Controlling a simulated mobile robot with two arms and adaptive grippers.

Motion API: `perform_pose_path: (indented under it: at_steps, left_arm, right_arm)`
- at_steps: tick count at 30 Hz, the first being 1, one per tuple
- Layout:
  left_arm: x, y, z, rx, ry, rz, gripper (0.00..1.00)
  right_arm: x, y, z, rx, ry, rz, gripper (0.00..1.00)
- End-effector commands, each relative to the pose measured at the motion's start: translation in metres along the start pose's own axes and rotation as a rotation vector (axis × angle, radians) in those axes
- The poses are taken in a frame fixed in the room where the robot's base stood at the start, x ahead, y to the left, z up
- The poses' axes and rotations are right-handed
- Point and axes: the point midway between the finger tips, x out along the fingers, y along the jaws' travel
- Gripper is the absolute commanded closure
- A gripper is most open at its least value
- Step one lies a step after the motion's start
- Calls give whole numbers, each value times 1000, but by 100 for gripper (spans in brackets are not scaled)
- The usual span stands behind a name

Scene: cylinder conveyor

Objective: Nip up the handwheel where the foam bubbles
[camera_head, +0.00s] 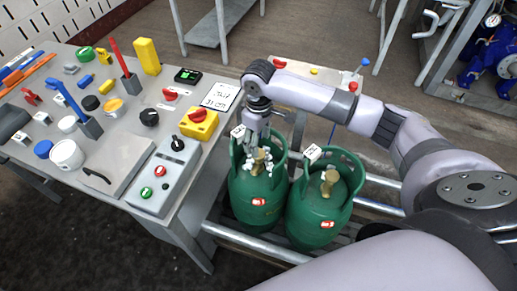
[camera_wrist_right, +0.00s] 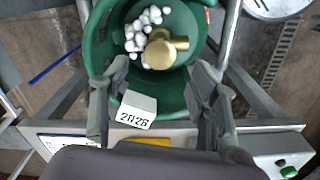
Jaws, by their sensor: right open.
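Two green gas cylinders stand upright side by side, the left cylinder (camera_head: 257,205) and the right cylinder (camera_head: 318,222). Each has a brass valve inside its collar. My right gripper (camera_head: 257,140) is open above the left cylinder, pointing down at its brass valve handwheel (camera_head: 258,167). White foam bubbles (camera_head: 247,166) lie by this valve. In the right wrist view the handwheel (camera_wrist_right: 160,52) sits beyond the open fingers, with a clump of foam (camera_wrist_right: 138,32) beside it. Some white specks also show by the right cylinder's valve (camera_head: 329,182). My left gripper is not in view.
A white tag (camera_wrist_right: 136,110) reading "2026" sits on the collar between my right fingers. Another tag (camera_head: 312,153) is on the right cylinder. Metal rails (camera_head: 235,235) run around the cylinders. A cluttered workbench (camera_head: 190,210) with tools and a button box stands at left.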

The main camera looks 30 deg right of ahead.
Motion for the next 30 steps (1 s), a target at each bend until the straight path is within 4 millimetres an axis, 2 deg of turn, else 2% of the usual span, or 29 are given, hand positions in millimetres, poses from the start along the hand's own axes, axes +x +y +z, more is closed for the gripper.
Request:
perform_pose_path:
  at_steps: [3,10,21,30]
  left_arm:
    - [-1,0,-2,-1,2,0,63]
    - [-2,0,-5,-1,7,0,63]
    - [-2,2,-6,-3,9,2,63]
    - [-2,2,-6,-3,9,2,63]
  right_arm:
    - [24,0,0,0,-3,0,45]
    - [49,0,0,0,0,0,45]
    - [54,0,-1,-1,2,1,45]
    - [53,0,-1,-1,2,0,65]
